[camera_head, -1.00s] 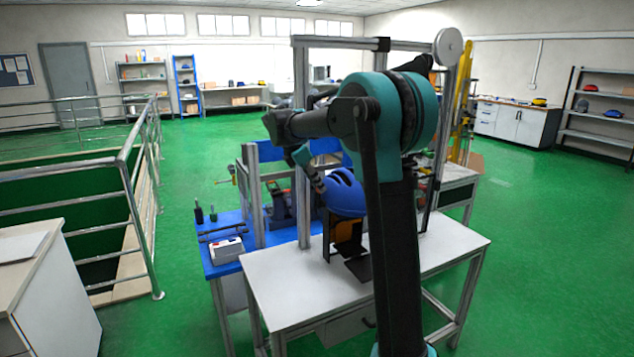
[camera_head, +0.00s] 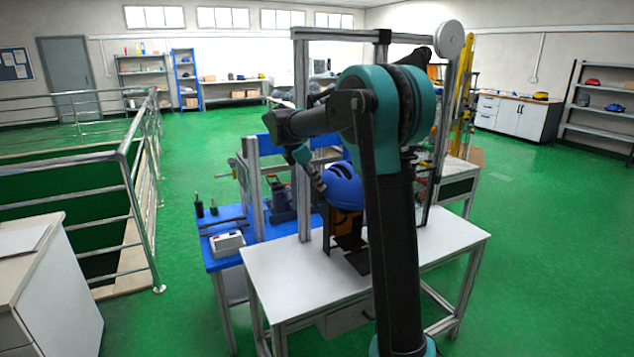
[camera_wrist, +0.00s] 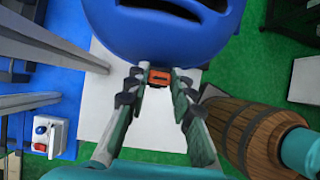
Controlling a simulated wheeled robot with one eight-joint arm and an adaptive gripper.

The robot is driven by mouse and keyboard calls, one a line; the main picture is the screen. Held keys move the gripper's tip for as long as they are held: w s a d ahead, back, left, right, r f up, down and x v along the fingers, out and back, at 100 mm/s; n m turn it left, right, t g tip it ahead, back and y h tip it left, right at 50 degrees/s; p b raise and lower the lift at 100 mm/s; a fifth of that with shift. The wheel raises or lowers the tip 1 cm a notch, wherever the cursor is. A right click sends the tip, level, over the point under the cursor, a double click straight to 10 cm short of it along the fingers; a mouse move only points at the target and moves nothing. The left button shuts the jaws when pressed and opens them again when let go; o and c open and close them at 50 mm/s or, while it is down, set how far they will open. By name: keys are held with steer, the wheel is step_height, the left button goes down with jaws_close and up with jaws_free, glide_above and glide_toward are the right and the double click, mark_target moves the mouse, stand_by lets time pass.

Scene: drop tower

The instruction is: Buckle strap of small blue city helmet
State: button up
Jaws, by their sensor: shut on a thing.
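The blue helmet (camera_head: 342,187) sits above a black and orange stand (camera_head: 348,236) on the white table, partly hidden by my arm. In the wrist view the helmet's shell (camera_wrist: 160,40), with dark vent slots, fills the top. My gripper (camera_wrist: 159,79) is just below the helmet's edge, its fingers closed on a small orange-red piece (camera_wrist: 159,76), seemingly part of the buckle. In the head view my gripper (camera_head: 318,182) is at the helmet's left side. The strap itself and the other buckle half cannot be made out.
Metal railings (camera_head: 135,200) stand further left. Green floor is free at the right.

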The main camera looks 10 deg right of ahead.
steer(key=shift+f, duration=0.1)
steer(key=o, duration=0.8)
steer(key=shift+o, duration=0.2)
steer(key=v, duration=1.2)
steer(key=shift+d+f, duration=0.1)
steer(key=s+d+f+m+t+y, duration=0.1)
steer(key=s+d+f+m+y, duration=0.2)
steer(key=s+f+m, duration=0.7)
steer(key=s+d+f+m+t+y, duration=0.1)
steer(key=s+d+f+m, duration=0.6)
steer(key=s+f, duration=1.4)
steer(key=s+m+y, duration=0.1)
steer(key=s+m, duration=0.1)
steer(key=m, duration=0.2)
steer(key=shift+d+f+m+y, duration=0.3)
steer(key=shift+y, duration=0.1)
